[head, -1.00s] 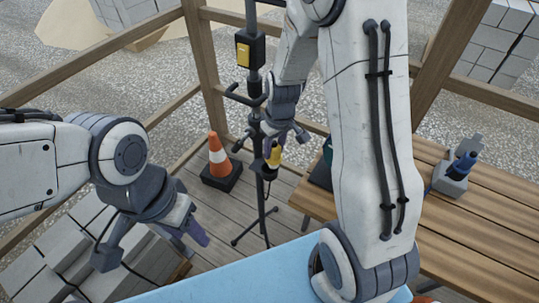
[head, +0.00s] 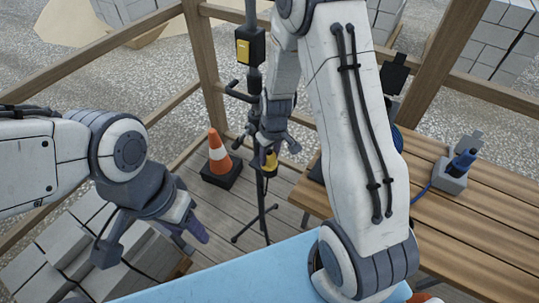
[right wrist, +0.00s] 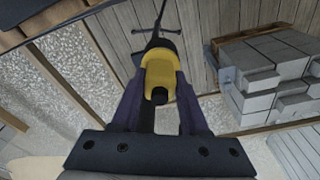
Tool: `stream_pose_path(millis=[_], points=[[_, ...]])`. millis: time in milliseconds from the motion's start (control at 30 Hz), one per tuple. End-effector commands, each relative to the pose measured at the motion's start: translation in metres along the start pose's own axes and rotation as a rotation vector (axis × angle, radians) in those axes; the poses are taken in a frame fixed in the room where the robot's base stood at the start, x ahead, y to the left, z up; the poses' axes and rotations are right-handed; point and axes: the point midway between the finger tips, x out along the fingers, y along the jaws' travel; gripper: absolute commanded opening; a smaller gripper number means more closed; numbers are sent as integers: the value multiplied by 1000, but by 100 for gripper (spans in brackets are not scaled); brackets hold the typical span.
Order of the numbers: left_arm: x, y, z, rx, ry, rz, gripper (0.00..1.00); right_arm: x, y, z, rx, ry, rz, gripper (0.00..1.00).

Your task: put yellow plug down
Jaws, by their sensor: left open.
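The yellow plug (head: 269,160) is low beside the black pole stand in the head view. In the right wrist view the yellow plug (right wrist: 160,75) lies between the two fingertips, which meet its sides, with a dark end pointing toward the camera. My right gripper (head: 267,150) is shut on it, pointing down. It also shows in the right wrist view (right wrist: 160,88). My left gripper (head: 152,246) is open and empty at the lower left, above the grey blocks.
The pole stand carries a yellow-fronted box (head: 244,50). A traffic cone (head: 219,155) stands on the plank floor left of it. A wooden table (head: 485,225) at right bears a grey socket block (head: 449,178) with a blue plug (head: 463,160). Grey blocks (head: 35,268) are stacked lower left.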

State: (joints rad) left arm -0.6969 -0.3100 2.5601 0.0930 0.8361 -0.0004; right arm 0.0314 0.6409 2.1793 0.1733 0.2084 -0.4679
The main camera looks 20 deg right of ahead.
Motion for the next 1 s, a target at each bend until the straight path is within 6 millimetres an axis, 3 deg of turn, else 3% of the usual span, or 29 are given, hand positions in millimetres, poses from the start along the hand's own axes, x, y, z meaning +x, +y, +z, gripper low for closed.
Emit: stream_pose_path(millis=[33,67,367,533,1000], points=[[0,0,0,0,0,0,50,0,0,0,0,0,0,65],[-1,0,0,0,0,0,50,0,0,0,0,0,0,72],[-1,0,0,0,0,0,50,-1,0,0,0,-1,0,72],[-8,1,-1,0,0,0,50,-13,0,-2,0,3,1,72],[-6,0,0,0,0,0,50,-108,0,-2,0,4,1,72]])
